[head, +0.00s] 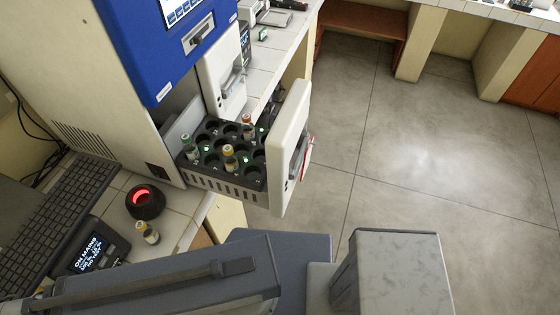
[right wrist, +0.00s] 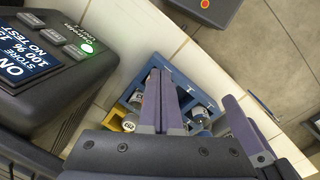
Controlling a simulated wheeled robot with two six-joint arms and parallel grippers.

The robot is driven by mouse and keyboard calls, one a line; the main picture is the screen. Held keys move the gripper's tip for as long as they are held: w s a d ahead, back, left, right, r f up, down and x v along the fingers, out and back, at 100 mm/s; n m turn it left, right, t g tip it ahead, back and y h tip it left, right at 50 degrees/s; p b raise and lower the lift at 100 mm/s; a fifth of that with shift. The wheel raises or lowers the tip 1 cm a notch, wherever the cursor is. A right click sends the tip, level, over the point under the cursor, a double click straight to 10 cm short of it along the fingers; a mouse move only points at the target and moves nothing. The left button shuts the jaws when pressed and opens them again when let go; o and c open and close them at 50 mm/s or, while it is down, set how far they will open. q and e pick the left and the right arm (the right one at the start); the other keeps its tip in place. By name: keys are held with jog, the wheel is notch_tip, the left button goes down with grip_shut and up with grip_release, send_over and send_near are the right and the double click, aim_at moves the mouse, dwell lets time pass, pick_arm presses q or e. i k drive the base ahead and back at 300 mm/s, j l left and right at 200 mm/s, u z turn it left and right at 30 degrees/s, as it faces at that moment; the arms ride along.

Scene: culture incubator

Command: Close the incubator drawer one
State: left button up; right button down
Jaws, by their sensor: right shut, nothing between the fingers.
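The incubator (head: 190,45) stands at the upper left of the head view, with a blue front and a beige side wall. A drawer is pulled out from it, with a white front panel (head: 290,150) and a dark vial tray (head: 200,169) behind it. Several capped vials stand in the tray's holes. A second white drawer front (head: 222,75) shows behind the open one. I cannot read which drawer is number one. My right gripper (right wrist: 166,82) is shut and empty in the right wrist view, over a blue rack. My left gripper is not in view.
A blue rack (right wrist: 160,62) with several vials lies below my right gripper. A small device with a lit screen (head: 92,250), a black round holder glowing red (head: 145,201), a loose vial (head: 147,233) and a keyboard (head: 52,225) crowd the left counter. Floor right of the drawer is clear.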

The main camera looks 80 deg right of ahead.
aim_at(271, 164)
jog(key=z, duration=0.5)
jog(key=j+z, duration=0.1)
jog(key=z, duration=0.35)
jog(key=k+z, duration=0.1)
jog(key=z, duration=0.85)
jog(key=k+j, duration=0.05)
